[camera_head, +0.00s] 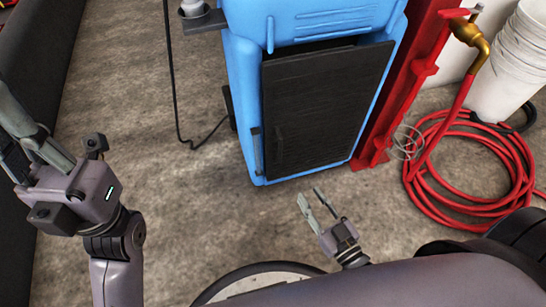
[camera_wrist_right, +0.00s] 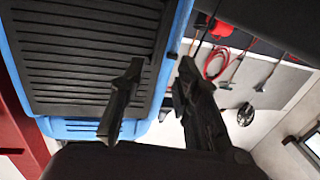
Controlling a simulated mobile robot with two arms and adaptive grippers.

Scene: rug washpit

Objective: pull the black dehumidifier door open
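The black dehumidifier door (camera_head: 325,110) is a slatted panel on the front of the blue dehumidifier (camera_head: 310,22). Its top edge stands out from the blue body, with a dark gap behind, so it looks slightly ajar. A dark upright handle (camera_head: 279,147) sits near its left edge. My right gripper (camera_head: 313,200) is open and empty, below and in front of the door, apart from it. In the right wrist view the slatted door (camera_wrist_right: 85,45) lies beyond the open fingers (camera_wrist_right: 155,95). My left gripper (camera_head: 14,135) looks open and empty at the far left, away from the dehumidifier.
A red upright frame (camera_head: 403,90) stands close to the dehumidifier's right side. A coiled red hose (camera_head: 425,180) lies on the floor near white buckets (camera_head: 510,65). A black cable (camera_head: 176,90) runs left of the unit. The concrete floor (camera_head: 195,190) in front is clear.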

